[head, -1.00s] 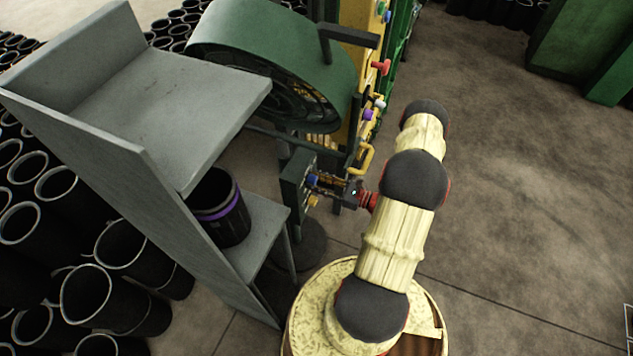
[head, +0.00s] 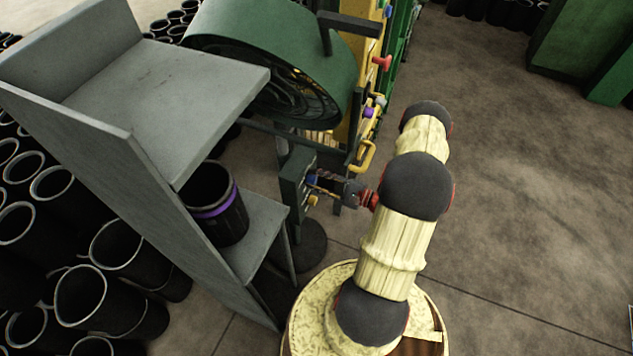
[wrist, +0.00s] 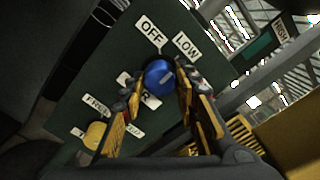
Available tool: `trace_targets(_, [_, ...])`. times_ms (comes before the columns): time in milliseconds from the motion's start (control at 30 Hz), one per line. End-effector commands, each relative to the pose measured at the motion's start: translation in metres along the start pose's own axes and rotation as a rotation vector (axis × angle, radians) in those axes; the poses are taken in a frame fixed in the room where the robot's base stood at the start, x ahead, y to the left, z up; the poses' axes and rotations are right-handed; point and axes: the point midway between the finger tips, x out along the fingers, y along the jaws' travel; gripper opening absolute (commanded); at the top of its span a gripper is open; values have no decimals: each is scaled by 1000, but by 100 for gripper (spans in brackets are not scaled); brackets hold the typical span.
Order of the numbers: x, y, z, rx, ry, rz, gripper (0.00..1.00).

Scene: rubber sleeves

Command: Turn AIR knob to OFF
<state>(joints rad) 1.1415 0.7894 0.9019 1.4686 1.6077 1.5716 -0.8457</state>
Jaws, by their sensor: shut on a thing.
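The AIR knob (wrist: 157,72) is round and blue with a pale mark on its face. It sits on a dark green panel (wrist: 85,85). An OFF label (wrist: 150,35) and a LOW label (wrist: 187,45) are above it; another label below is partly hidden, with only its last letter clear. The pale mark lies on the knob's right half; I cannot tell which label it points at. My gripper (wrist: 158,88) is shut on the blue knob, one yellow-padded finger on each side. In the head view the gripper (head: 325,184) reaches left to the small panel box (head: 295,185).
A yellow knob (wrist: 95,135) with partly hidden labels is lower left on the panel. In the head view, a grey shelf stand (head: 190,110) with a black sleeve (head: 215,205) is left of the panel. Green drum machinery (head: 275,50) stands behind. Floor at right is open.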

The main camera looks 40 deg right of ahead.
Motion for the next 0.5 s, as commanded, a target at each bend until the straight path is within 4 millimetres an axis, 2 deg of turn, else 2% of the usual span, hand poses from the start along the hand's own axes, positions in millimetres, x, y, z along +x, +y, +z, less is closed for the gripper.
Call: trace_targets(500, [0, 1, -1, -472, 0, 1, 5])
